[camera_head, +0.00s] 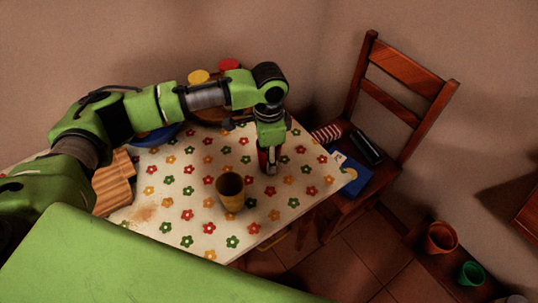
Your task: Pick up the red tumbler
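A red object, apparently the red tumbler (263,159), stands on the flowered tablecloth toward the right part of the table. Only a narrow red strip of it shows, the rest being hidden by my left gripper. My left gripper (271,167) comes in from the left and points down right at it. The fingers overlap the red object in the picture, but whether they are closed on it is hidden. My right gripper is out of view.
A yellow tumbler (230,192) stands on the table (205,238), left of my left gripper. Red (229,64) and yellow (198,76) items sit at the back. A wooden chair (403,75) is at right. An orange-red pot (441,238) and green cup (471,273) are lower right.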

